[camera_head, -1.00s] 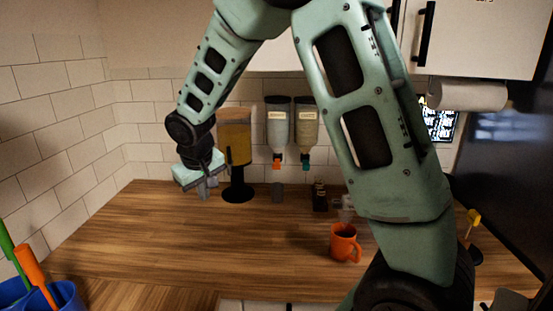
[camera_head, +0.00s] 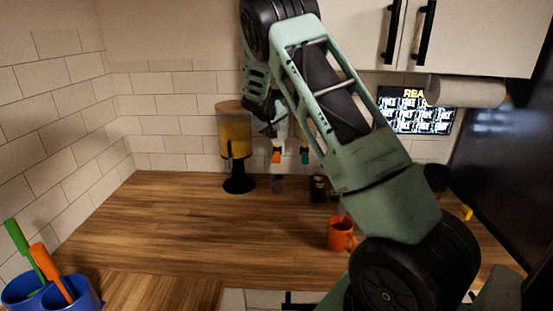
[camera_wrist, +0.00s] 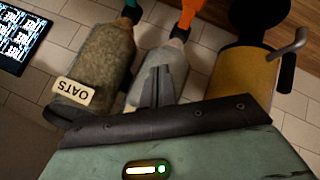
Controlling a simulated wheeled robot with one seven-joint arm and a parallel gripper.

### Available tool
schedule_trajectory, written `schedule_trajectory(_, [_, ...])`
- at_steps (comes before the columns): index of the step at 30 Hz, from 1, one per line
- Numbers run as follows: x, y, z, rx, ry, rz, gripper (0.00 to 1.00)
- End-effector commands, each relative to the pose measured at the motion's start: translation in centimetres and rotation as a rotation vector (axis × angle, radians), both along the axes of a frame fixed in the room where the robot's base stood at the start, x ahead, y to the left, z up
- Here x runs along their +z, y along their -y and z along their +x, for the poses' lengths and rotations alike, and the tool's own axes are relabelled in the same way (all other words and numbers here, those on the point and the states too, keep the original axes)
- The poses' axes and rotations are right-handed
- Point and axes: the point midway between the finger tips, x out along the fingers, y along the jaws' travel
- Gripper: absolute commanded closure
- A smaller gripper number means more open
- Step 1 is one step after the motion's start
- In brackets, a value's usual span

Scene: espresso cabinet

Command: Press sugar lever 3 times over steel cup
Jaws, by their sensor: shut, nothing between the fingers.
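The pale dispenser with the orange lever (camera_head: 276,156) hangs on the back wall; its body is mostly hidden behind my arm in the head view. In the wrist view the pale dispenser (camera_wrist: 158,77) and its orange lever (camera_wrist: 187,17) show, but its label does not. The small steel cup (camera_head: 277,184) stands on the counter below the orange lever. My gripper (camera_wrist: 165,72) is shut and empty, its fingers in front of the pale dispenser's body, with the lever beyond the fingertips. I cannot tell whether they touch the dispenser.
The oats dispenser (camera_wrist: 98,62) with a teal lever (camera_head: 304,155) hangs beside it. A yellow drink dispenser (camera_head: 235,135) stands on the other side. An orange mug (camera_head: 340,233) and dark bottles (camera_head: 318,188) are on the counter (camera_head: 190,220), whose left part is clear.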

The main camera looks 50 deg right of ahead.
Motion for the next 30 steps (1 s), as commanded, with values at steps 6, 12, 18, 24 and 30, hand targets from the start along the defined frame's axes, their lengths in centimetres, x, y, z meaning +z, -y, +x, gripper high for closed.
schedule_trajectory(6, [-0.3, -0.1, 0.0, 0.0, -0.001, 0.001, 1.0])
schedule_trajectory(12, [-1.7, -0.1, 0.0, 0.0, -0.001, 0.001, 1.0])
schedule_trajectory(18, [-4.4, -0.1, 0.0, 0.0, -0.003, 0.002, 1.0])
schedule_trajectory(24, [-7.3, -0.1, 0.0, 0.001, 0.0, 0.001, 1.0])
schedule_trajectory(30, [-8.8, -0.1, 0.0, 0.0, 0.001, 0.001, 1.0])
